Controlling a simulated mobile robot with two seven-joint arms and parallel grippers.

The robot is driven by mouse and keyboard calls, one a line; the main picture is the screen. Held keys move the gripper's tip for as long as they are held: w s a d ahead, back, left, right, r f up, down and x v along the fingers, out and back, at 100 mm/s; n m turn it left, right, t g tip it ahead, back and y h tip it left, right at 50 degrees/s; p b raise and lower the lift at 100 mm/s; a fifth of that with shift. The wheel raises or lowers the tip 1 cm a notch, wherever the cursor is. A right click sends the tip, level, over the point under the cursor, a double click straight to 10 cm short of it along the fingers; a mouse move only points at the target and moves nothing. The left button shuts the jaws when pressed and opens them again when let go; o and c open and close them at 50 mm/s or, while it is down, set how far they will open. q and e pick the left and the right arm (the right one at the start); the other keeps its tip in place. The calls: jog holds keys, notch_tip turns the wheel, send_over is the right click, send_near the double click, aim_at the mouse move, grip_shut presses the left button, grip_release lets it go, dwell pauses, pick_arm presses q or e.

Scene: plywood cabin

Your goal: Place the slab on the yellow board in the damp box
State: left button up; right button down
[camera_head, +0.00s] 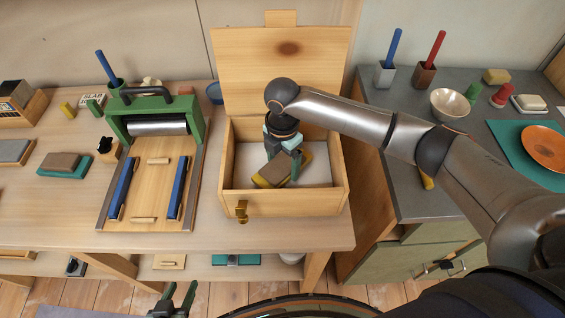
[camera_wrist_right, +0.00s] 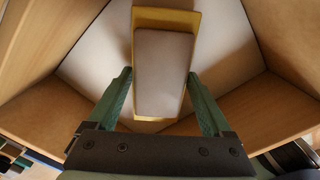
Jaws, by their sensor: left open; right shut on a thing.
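The damp box (camera_head: 280,203) is a wooden box with its lid (camera_head: 255,75) raised at the back and a pale inner floor. The grey-brown slab (camera_head: 270,173) lies on the yellow board (camera_head: 306,158) inside the box walls. In the right wrist view the slab (camera_wrist_right: 162,75) lies flat along the yellow board (camera_wrist_right: 165,18). My right gripper (camera_head: 283,160) reaches down into the box, its fingers on either side of the board and slab, shut on the board. I cannot tell whether the board touches the floor. My left gripper (camera_head: 174,297) is open and empty, low in front of the bench.
Left of the box stands a green-framed roller press (camera_head: 157,122) with blue rails. Another slab on a teal board (camera_head: 65,166) lies further left. The grey counter at the right holds a bowl (camera_head: 449,104), pen cups and an orange plate (camera_head: 545,147). The box walls stand close around my right gripper.

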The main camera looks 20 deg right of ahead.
aim_at(282, 164)
jog(key=shift+f, duration=0.3)
jog(key=shift+f, duration=0.1)
grip_release()
notch_tip(282, 164, up, 12)
dwell(0.5)
